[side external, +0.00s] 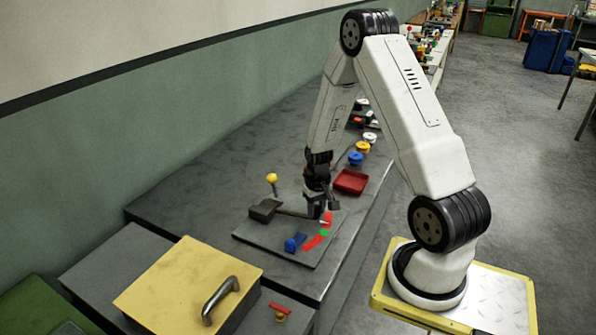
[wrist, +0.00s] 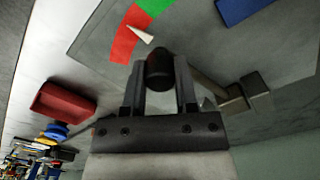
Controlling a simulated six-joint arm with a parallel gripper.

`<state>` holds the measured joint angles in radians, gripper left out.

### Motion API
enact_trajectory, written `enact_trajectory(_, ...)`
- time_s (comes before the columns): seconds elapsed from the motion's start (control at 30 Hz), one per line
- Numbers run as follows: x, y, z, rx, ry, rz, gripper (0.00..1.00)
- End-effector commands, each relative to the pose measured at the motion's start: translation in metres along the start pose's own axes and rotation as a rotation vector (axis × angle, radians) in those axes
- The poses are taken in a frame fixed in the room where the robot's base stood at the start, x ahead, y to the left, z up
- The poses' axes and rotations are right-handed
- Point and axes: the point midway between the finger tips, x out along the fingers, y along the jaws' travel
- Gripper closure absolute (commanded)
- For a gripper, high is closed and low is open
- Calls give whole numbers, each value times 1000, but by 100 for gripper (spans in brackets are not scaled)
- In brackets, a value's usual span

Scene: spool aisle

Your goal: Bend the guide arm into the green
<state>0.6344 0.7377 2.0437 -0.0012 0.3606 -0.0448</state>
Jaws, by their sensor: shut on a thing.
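The guide arm is a thin grey bar (wrist: 207,82) running from a dark pivot block (side external: 265,210) on a grey plate (side external: 275,243). My gripper (side external: 318,210) is low over the plate. In the wrist view, my gripper (wrist: 158,80) is shut on the dark knob (wrist: 158,63) at the bar's free end. A pale pointer (wrist: 141,35) sticks out past the knob. Its tip lies over the red band (wrist: 124,45) on the tray side, apart from the green band (wrist: 155,7). The green band (side external: 324,232) sits between two red bands in the side view.
A blue piece (side external: 292,244) sits on the plate's near part. A yellow ball on a stick (side external: 272,179) rises behind the pivot block. A yellow-lidded box (side external: 172,285) is in front.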

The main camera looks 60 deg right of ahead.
Motion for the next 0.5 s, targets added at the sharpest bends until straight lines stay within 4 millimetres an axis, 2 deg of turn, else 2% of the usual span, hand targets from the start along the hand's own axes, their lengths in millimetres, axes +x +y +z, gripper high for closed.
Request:
enact_trajectory(0.3,-1,-18,15,161,-1,-1,100)
enact_trajectory(0.5,-1,-21,17,198,1,-1,100)
